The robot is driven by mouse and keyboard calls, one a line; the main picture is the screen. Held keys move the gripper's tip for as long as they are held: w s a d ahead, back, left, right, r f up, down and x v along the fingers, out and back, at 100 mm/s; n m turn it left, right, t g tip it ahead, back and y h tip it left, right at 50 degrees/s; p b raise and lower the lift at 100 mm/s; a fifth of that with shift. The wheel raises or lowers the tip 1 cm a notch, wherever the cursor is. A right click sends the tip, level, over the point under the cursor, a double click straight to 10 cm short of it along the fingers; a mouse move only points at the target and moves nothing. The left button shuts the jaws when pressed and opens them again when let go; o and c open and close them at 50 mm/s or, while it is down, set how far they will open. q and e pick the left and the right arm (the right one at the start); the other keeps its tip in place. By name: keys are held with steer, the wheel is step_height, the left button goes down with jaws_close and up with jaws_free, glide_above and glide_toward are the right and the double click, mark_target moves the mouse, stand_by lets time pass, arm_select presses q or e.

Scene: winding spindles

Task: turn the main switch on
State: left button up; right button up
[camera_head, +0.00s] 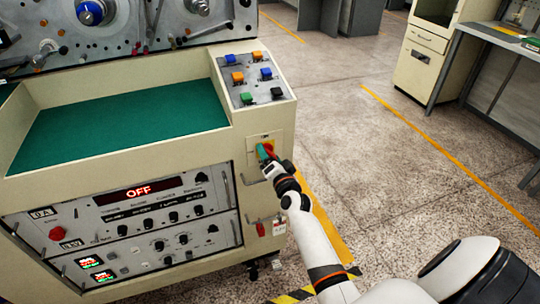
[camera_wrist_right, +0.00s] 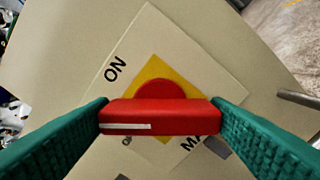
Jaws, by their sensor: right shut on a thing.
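The main switch is a red rotary handle (camera_wrist_right: 160,117) on a yellow square (camera_wrist_right: 158,72) and a pale plate on the machine's right front panel. My right gripper (camera_wrist_right: 160,118) has its two green ridged fingers shut on the handle's two ends. In the head view my right gripper (camera_head: 266,152) is at the switch, hiding much of it. A white line marks the handle's left half in the wrist view. The "ON" label (camera_wrist_right: 115,69) lies up and left of the handle; another label is partly hidden. The red display (camera_head: 138,192) reads "OFF". My left gripper is not in view.
A box of coloured buttons (camera_head: 258,78) sits above the switch. A metal bar handle (camera_head: 227,190) is left of it, and a red lever (camera_head: 260,229) is below. Open speckled floor (camera_head: 390,170) with yellow lines lies to the right.

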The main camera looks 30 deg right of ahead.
steer(key=m, duration=0.3)
steer(key=shift+m, duration=2.3)
steer(key=o, duration=1)
steer(key=v, duration=1.2)
steer(key=shift+s+f, duration=0.1)
